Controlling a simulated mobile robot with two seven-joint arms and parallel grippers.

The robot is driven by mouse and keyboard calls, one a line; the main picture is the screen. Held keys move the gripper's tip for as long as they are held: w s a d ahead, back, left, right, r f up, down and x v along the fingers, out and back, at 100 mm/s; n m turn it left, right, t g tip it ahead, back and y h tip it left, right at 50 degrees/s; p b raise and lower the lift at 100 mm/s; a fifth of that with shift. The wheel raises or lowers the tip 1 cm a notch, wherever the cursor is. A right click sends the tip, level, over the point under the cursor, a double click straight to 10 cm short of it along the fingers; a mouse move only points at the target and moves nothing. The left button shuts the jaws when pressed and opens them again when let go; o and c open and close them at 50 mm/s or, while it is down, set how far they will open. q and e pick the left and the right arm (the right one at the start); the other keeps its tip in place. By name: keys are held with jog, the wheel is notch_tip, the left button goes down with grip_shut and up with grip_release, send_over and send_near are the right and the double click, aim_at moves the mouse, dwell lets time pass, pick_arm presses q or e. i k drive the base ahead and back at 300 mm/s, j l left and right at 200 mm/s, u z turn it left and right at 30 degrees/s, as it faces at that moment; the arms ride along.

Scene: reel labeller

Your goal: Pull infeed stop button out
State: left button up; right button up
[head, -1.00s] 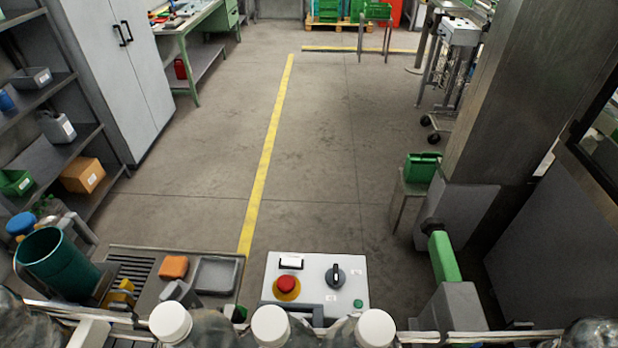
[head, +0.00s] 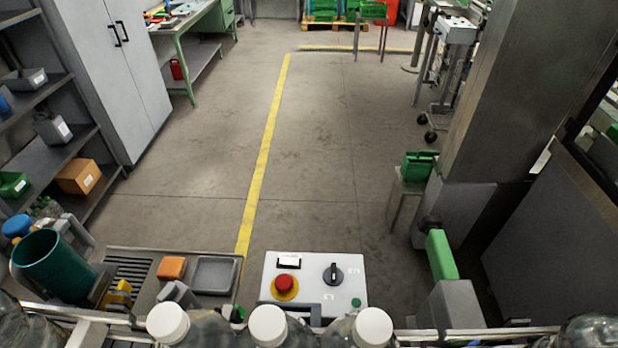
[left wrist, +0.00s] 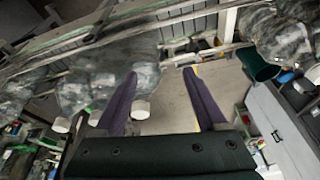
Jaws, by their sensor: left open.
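The infeed stop button (head: 285,283) is a red mushroom button on a yellow ring. It sits on a light grey control box (head: 312,268) at the bottom middle of the head view. The box also carries a black rotary knob (head: 333,273) and a small green button (head: 356,302). Neither gripper shows in the head view. In the left wrist view my left gripper (left wrist: 158,80) is open and empty, its two purple fingers apart, with clear bottles beyond them. I cannot make out the red button in the left wrist view.
White-capped bottles (head: 268,326) stand in a row along a rail in front of the box. A tray shelf (head: 150,262) with an orange block (head: 171,268) and a teal bin (head: 48,260) are at the left. A green post (head: 441,256) stands right of the box.

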aim_at(284, 283)
jog(key=i+u, duration=0.35)
jog(key=u, duration=0.35)
jog(key=i+l+u, duration=0.2)
jog(key=i+u, duration=0.15)
jog(key=u, duration=0.3)
jog(key=i+l+u, duration=0.25)
jog(key=u, duration=0.45)
jog(key=i+l+u, duration=0.15)
jog(key=l+u, duration=0.95)
jog(key=u, duration=0.25)
jog(key=l+u, duration=0.55)
jog(key=u, duration=0.15)
jog(key=k+l+u, duration=0.25)
jog(key=l+u, duration=0.15)
jog(key=u, duration=0.3)
jog(key=k+l+u, duration=0.3)
jog(key=u, duration=0.35)
